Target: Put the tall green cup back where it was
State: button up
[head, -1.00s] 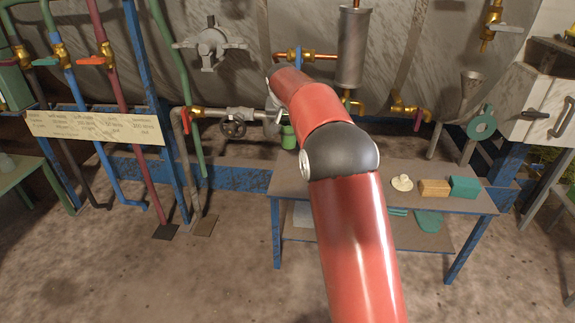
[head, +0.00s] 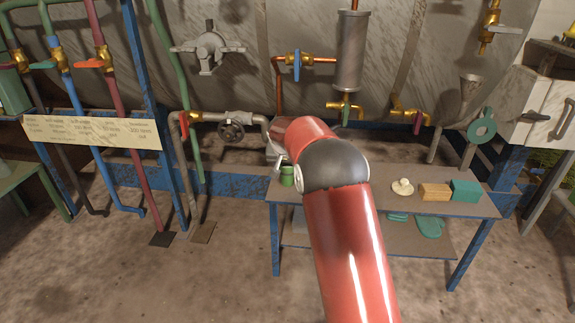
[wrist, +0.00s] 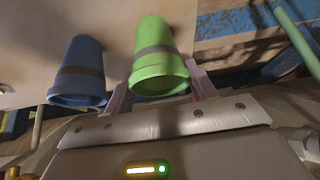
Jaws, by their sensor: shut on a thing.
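The tall green cup (wrist: 158,62) has a darker band around it and sits between the two fingers of my gripper (wrist: 160,88) in the wrist view. My gripper is shut on it. In the head view the green cup (head: 287,177) shows at the left end of the workbench, partly covered by my arm; I cannot tell whether its base touches the top. A blue cup (wrist: 80,70) with a dark band stands just left of the green cup in the wrist view, close beside one finger. The blue cup is hidden in the head view.
The blue-legged workbench (head: 375,205) holds a pale knobbed object (head: 403,187), a tan block (head: 434,192) and a teal box (head: 466,190) at its right. Pipes and a grey valve (head: 232,131) stand behind its left end. The front middle of the top is bare.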

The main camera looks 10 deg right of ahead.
jog(key=shift+f, duration=0.15)
jog(key=o, duration=1.1)
